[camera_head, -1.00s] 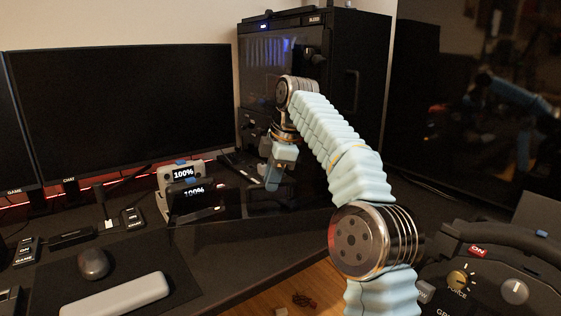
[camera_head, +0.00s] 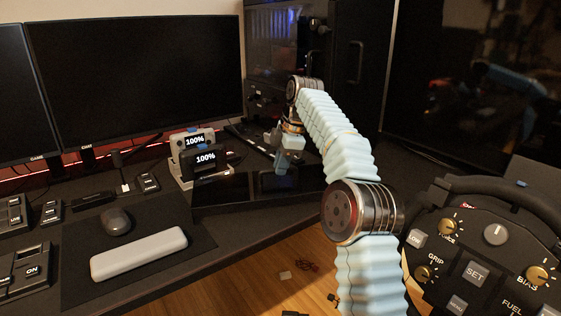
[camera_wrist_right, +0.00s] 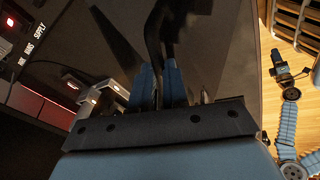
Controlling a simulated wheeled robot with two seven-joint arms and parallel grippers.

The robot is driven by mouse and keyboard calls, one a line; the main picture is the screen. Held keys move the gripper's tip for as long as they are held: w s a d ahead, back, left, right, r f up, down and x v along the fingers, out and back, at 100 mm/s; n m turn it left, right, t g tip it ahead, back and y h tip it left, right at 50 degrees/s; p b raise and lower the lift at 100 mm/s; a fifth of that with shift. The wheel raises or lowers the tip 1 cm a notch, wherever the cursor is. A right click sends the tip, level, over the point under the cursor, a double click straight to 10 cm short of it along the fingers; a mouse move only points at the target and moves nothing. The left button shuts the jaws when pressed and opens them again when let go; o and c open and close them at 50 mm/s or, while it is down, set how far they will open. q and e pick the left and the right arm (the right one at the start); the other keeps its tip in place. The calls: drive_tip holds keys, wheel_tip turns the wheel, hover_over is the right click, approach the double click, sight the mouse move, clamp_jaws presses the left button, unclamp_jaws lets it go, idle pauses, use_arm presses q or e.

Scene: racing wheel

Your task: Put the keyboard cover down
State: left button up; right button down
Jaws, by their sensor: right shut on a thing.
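The keyboard cover (camera_head: 222,193) is a dark, glossy, see-through box at the back right of the desk, in front of the displays. My right gripper (camera_head: 280,160) is over its right part, pointing down. In the right wrist view, the blue fingers of my right gripper (camera_wrist_right: 160,88) are shut on a thin black handle-like part, and the dark panel of the cover (camera_wrist_right: 215,60) spreads around them. I cannot tell whether the underside of the cover touches the desk. My left gripper is not in view.
Two small displays reading 100% (camera_head: 205,158) stand close to the cover's left back. A monitor (camera_head: 135,80) and a black cabinet (camera_head: 340,60) stand behind. A mouse (camera_head: 117,221) and grey wrist rest (camera_head: 138,252) lie front left. A racing wheel (camera_head: 490,250) is at right.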

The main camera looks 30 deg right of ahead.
drive_tip(key=shift+f, duration=0.15)
idle(0.3)
drive_tip(key=c, duration=1.1)
unclamp_jaws()
drive_tip(key=shift+o, duration=0.2)
